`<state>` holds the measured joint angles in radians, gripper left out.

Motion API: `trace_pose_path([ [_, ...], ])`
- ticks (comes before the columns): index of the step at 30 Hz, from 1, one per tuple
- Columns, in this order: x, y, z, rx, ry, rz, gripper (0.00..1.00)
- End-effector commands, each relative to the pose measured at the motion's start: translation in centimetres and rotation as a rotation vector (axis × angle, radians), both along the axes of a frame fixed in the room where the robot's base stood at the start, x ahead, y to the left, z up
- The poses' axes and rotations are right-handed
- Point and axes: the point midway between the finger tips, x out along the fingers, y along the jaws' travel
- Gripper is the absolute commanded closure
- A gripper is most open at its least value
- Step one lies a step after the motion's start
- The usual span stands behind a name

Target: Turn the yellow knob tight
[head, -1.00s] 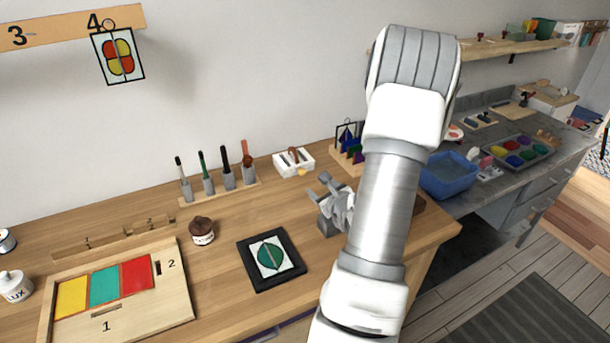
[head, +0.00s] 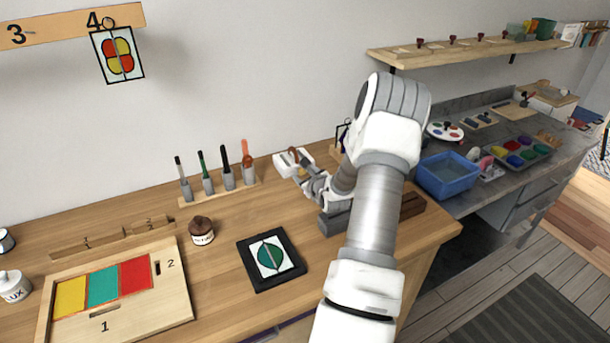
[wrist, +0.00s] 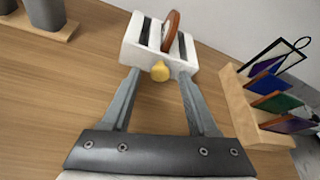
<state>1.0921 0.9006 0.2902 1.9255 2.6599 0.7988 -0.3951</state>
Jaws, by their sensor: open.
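The yellow knob (wrist: 160,71) sits on the near face of a white block-shaped holder (wrist: 131,45) in the wrist view. A round brown piece (wrist: 171,29) stands upright in the holder's slot. My gripper (wrist: 158,75) is open, its two fingers on either side of the knob, with gaps between the fingers and the knob. The fingertips reach close to the holder's near face; I cannot tell if they touch it. In the head view my gripper (head: 298,168) is at the white holder (head: 283,163), and the knob is hidden there.
A wooden rack with coloured panes (wrist: 262,105) stands close on the right of the holder. A tool stand (head: 220,193) is to the left. A dark-framed tile (head: 270,259) lies on the bench in front. A blue tub (head: 447,176) is farther right.

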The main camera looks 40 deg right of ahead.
Motion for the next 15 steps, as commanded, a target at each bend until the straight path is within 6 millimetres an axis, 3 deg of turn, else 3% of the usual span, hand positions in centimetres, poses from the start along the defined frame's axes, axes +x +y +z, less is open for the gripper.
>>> trace_pose_path([
  [4,-0.01,0.02,0.00,0.000,0.000,0.000,0.40],
  [12,-0.03,0.02,0.01,0.000,0.000,0.000,0.89],
  [14,-0.04,0.02,0.00,0.000,0.000,0.000,0.99],
  [15,-0.04,0.03,0.01,0.000,0.000,0.000,1.00],
])
